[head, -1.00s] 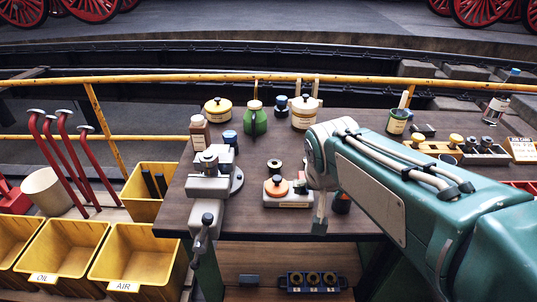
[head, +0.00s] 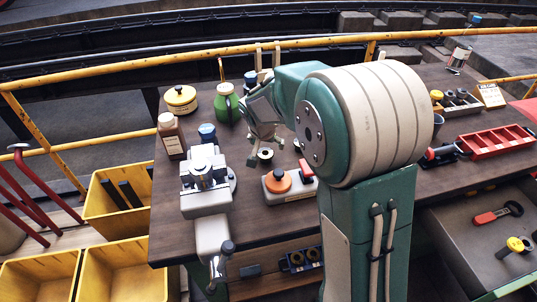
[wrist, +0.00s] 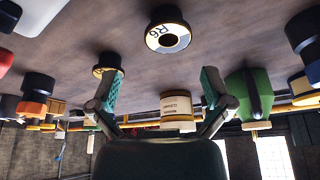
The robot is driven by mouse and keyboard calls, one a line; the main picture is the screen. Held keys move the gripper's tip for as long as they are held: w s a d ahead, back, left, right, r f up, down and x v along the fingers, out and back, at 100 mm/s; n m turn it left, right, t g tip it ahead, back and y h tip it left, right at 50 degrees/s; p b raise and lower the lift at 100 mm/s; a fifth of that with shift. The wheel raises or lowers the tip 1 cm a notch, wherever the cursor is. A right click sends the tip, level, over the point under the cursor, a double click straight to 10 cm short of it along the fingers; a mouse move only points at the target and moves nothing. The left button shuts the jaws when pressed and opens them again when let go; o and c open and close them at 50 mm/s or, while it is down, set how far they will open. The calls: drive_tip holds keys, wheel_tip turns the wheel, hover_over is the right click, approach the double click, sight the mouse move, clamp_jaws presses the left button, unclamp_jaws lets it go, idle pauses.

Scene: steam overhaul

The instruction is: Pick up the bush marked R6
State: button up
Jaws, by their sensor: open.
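The bush marked R6 (wrist: 167,35) is a dark ring with a pale, lettered face, on the bench top in the wrist view. A second, similar bush (wrist: 108,64) with a yellowish rim shows beside the left fingertip.
The vise (head: 206,180) stands left of the bush. An orange-knobbed block (head: 278,182) sits just in front of it. A green bottle (head: 227,103), brown bottle (head: 171,136) and yellow tin (head: 180,99) stand behind and left. A red tray (head: 495,141) lies right.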

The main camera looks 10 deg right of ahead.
sight(264, 153)
drive_tip(key=shift+w+a+f, duration=0.2)
drive_tip(key=shift+a+f, duration=0.2)
drive_tip(key=shift+f, duration=0.25)
drive_tip(key=shift+w+a+f, duration=0.15)
drive_tip(key=shift+a+f, duration=0.25)
drive_tip(key=shift+f, duration=0.2)
drive_tip(key=x, duration=0.3)
drive_tip(key=shift+d+f, duration=0.1)
drive_tip(key=shift+d, duration=0.1)
drive_tip(key=shift+w+d, duration=0.1)
drive_tip(key=shift+d, duration=0.5)
drive_tip(key=shift+a, duration=0.3)
drive_tip(key=c, duration=0.9)
drive_tip(key=shift+a+f, duration=0.1)
drive_tip(key=shift+a, duration=0.2)
drive_tip(key=c, duration=0.4)
